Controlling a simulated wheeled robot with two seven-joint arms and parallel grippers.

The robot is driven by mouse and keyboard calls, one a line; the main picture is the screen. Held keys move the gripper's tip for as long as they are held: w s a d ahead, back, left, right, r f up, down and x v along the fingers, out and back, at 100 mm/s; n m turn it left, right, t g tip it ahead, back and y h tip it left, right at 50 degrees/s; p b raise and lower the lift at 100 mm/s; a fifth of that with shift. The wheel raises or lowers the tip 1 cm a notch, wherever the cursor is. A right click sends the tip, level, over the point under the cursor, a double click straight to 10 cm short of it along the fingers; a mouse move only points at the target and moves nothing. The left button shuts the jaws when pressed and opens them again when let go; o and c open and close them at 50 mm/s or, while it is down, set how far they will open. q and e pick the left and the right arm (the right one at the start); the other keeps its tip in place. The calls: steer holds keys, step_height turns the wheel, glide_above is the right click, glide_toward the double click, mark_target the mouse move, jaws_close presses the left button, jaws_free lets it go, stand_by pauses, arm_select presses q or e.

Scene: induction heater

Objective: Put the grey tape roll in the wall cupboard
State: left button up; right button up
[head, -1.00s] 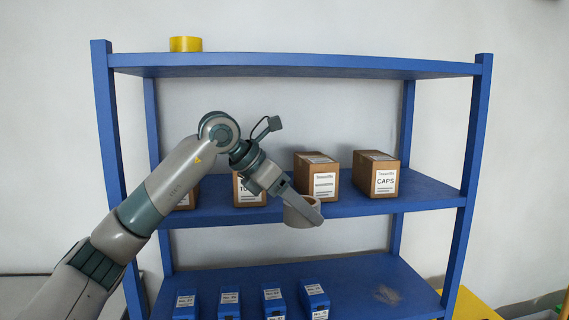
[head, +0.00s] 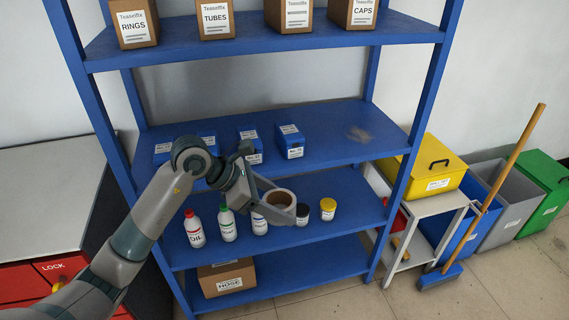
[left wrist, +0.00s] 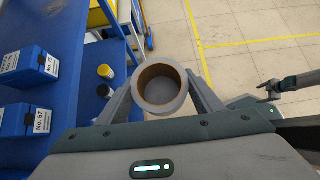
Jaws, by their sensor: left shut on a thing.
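My left gripper (head: 282,204) is shut on the grey tape roll (head: 279,199), a grey ring with a brown inner core. It holds the roll in front of the lower part of the blue shelf rack, clear of the boards. In the left wrist view the roll (left wrist: 160,106) sits between the two fingers with its hole facing the camera. My right gripper (left wrist: 268,90) shows small at the right of the left wrist view; its jaw state is unclear. No wall cupboard is in view.
The blue rack (head: 330,199) holds cardboard boxes, blue boxes, bottles and jars. A yellow case (head: 433,168) sits on a small white stand to the right. A broom (head: 490,190) leans by several bins. A red cabinet (head: 62,268) stands at left. Floor at lower right is open.

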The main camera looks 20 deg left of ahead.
arm_select(q)
steer(key=s+a+f+n+b, duration=0.1)
steer(key=s+a+f+b, duration=0.1)
steer(key=s+f, duration=0.9)
steer(key=shift+a+f+t+y, duration=0.3)
steer(key=shift+a+f, duration=0.35)
steer(key=shift+a, duration=0.05)
arm_select(e)
steer(key=shift+s+d+f, duration=0.1)
steer(key=shift+s+f, duration=0.05)
steer(key=shift+f, duration=0.45)
steer(key=shift+s+d+f, duration=0.1)
steer(key=shift+f, duration=0.5)
steer(key=shift+a, duration=0.15)
steer(key=shift+c, duration=0.4)
